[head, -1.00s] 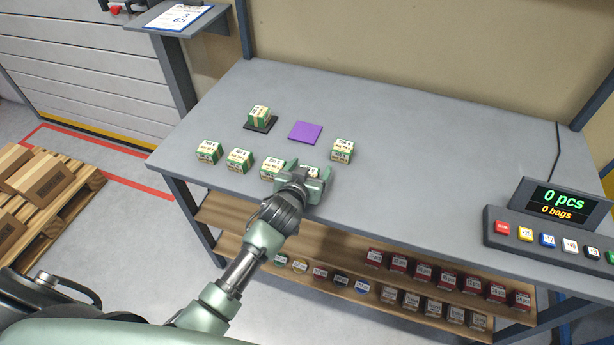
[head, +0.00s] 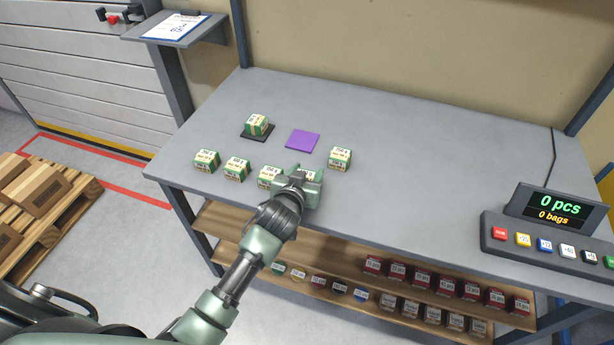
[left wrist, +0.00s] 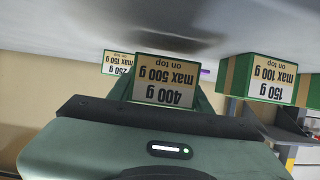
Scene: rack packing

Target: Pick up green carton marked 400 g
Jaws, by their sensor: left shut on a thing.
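The green carton marked 400 g (left wrist: 165,82) sits between the fingers of my left gripper (head: 307,177), with its label upside down in the left wrist view. My left gripper is shut on this carton at the front part of the table. In the head view the gripper hides most of the carton. I cannot tell whether it still touches the table. My right gripper is not in view.
Similar green cartons stand left (head: 268,177) and right (head: 340,159) of the gripper. Another carton (head: 257,124) rests on a black pad (head: 250,136), beside a purple square (head: 302,141). A button panel (head: 545,246) is at right. The table's middle right is clear.

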